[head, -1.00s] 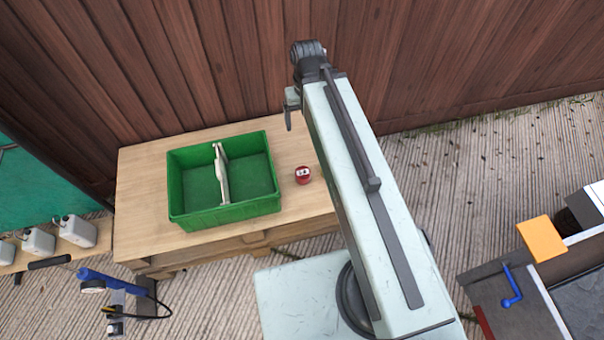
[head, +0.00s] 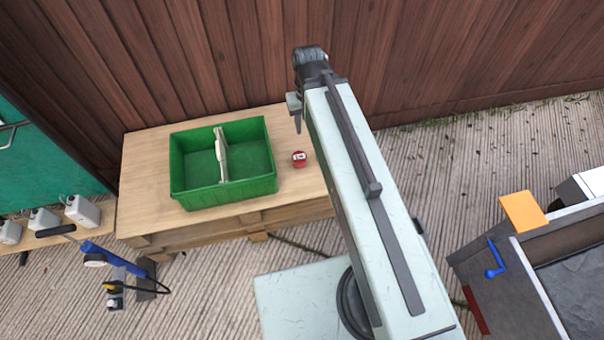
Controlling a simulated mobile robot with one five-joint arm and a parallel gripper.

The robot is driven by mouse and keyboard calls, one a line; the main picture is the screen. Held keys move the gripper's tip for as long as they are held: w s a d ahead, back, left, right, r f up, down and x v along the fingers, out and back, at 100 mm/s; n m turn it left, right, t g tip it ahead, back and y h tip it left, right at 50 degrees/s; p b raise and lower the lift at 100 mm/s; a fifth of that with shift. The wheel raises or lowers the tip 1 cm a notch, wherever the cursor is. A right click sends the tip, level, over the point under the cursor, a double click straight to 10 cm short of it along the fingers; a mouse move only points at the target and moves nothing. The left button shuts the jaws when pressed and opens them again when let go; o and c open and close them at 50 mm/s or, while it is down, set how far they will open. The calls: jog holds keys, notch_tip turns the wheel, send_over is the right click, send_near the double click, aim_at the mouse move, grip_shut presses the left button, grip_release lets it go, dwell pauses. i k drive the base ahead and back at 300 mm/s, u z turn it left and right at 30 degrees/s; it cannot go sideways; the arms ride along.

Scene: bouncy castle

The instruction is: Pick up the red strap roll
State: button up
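The red strap roll (head: 299,159) is small and round with a pale mark on top. It sits on the wooden table (head: 147,190), just right of the green crate (head: 222,196), and is apart from it. My arm reaches up the picture to the right of the roll. My gripper (head: 297,121) shows only in part at the arm's far end, above the roll in the picture and apart from it. Its fingers are too small and too hidden by the arm to tell whether they are open or shut.
The green crate has a white divider (head: 221,157) and looks empty. A wooden fence (head: 450,50) stands behind the table. White canisters (head: 82,211) and a blue tool (head: 100,250) are at the left. A grey box with a blue crank (head: 495,258) and an orange block (head: 522,212) are at the right.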

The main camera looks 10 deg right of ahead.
aim_at(299, 159)
jog(key=u, duration=0.05)
jog(key=k, duration=0.15)
jog(key=z, duration=1.35)
jog(key=k, duration=2)
jog(key=u, duration=1.45)
jog(key=i, duration=1.65)
jog(key=z, duration=0.05)
